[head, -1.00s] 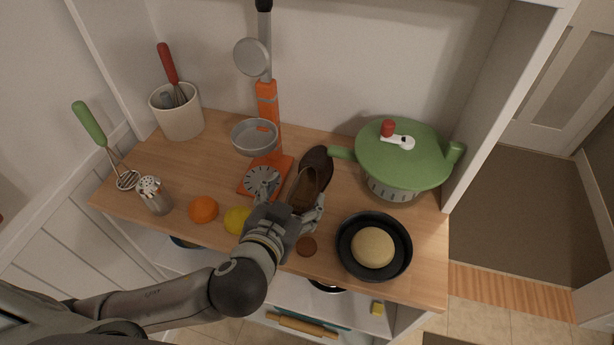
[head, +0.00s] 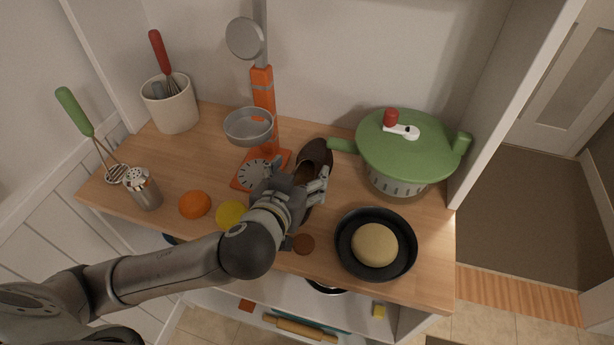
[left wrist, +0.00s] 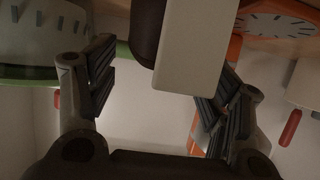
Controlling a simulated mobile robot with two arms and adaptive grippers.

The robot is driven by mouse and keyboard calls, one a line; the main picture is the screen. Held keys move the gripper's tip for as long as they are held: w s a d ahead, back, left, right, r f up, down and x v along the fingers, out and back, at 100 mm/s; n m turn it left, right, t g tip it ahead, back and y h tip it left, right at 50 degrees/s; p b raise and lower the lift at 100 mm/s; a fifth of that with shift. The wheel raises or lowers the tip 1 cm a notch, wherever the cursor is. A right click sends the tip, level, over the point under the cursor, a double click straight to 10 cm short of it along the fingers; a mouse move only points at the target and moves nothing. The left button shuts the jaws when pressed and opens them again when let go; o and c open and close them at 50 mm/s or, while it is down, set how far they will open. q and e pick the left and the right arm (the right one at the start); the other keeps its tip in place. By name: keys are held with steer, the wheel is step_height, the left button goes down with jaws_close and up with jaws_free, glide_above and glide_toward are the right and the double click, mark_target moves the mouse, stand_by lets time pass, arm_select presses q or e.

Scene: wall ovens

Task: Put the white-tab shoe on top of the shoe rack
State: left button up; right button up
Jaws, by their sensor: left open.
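The dark brown shoe (head: 317,155) lies on the wooden counter between the orange scale and the green pot. My left gripper (head: 291,178) is over the shoe and hides much of it in the head view. In the left wrist view my left gripper (left wrist: 160,90) is open, with one finger on each side. I cannot identify a shoe rack in view. My right gripper is not in view.
The orange scale (head: 263,95) stands left of the shoe, and the green pot (head: 410,145) right. A black pan (head: 345,255) with a round bun is at front right. An orange (head: 195,204), a yellow fruit (head: 230,214) and a shaker (head: 143,190) are at left.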

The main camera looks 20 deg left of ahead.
mark_target(311, 160)
arm_select(q)
steer(key=p+x, duration=0.1)
steer(key=x, duration=0.4)
steer(key=shift+s+d+f, duration=0.1)
steer(key=shift+d, duration=0.05)
steer(key=shift+c, duration=0.2)
steer(key=c, duration=1.3)
steer(key=shift+s, duration=0.1)
steer(key=shift+s+r+p, duration=0.45)
steer(key=shift+r+p, duration=0.2)
steer(key=shift+r, duration=0.1)
steer(key=r+p+v, duration=0.1)
steer(key=p+v, duration=0.7)
steer(key=v, duration=0.6)
steer(key=shift+r, duration=0.2)
